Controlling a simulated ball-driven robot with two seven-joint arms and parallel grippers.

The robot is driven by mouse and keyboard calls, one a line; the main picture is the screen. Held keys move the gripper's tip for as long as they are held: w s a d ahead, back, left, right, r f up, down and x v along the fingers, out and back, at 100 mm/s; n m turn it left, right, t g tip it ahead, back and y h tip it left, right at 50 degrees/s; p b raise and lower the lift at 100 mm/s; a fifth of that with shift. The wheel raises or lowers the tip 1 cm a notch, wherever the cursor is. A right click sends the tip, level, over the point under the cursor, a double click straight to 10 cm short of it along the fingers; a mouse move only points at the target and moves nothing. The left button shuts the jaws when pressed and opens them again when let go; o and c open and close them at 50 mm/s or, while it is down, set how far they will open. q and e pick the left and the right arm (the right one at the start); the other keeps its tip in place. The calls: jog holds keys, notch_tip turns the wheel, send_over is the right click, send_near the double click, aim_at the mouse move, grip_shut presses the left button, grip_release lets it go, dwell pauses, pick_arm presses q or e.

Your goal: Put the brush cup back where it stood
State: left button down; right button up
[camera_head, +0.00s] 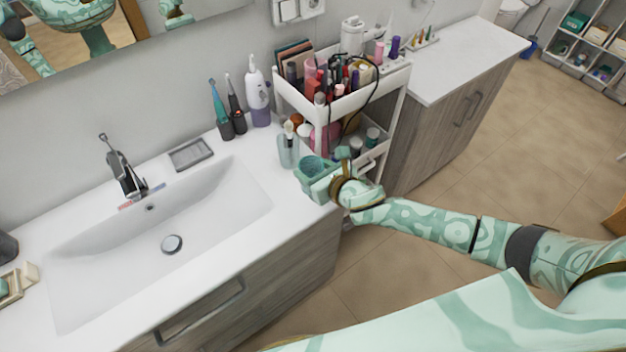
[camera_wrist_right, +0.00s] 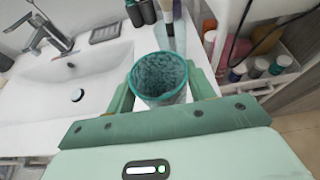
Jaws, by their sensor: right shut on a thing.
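My right gripper (camera_head: 322,178) is shut on a teal cup (camera_head: 311,166) at the right front corner of the white counter. In the right wrist view the cup (camera_wrist_right: 160,76) sits upright between the two fingers (camera_wrist_right: 160,88). Its mouth faces the camera, its inside is speckled dark teal, and no brush shows in it. I cannot tell whether its base touches the counter. Just behind it stands a pale translucent holder (camera_head: 288,150) with brush-like handles, also partly visible in the right wrist view (camera_wrist_right: 173,28). My left gripper is not in view.
A white cart (camera_head: 340,106) full of cosmetics stands close at the right. Toothbrushes (camera_head: 222,112) and a white-purple bottle (camera_head: 257,92) stand by the wall. A grey soap dish (camera_head: 191,154) lies behind the sink (camera_head: 165,225).

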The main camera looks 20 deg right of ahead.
jog(key=shift+w+d+f+b, duration=0.2)
jog(key=shift+w+f, duration=0.25)
jog(key=shift+f, duration=0.1)
jog(key=shift+w+d+f+b, duration=0.2)
jog(key=shift+w+f, duration=0.2)
jog(key=shift+f, duration=0.15)
notch_tip(320, 180, down, 3)
jog(key=shift+r+b, duration=0.1)
jog(key=shift+b, duration=0.55)
jog(key=shift+f, duration=0.2)
jog(key=shift+r, duration=0.15)
jog(key=shift+f, duration=0.25)
jog(key=o, duration=1)
jog(key=shift+r, duration=0.1)
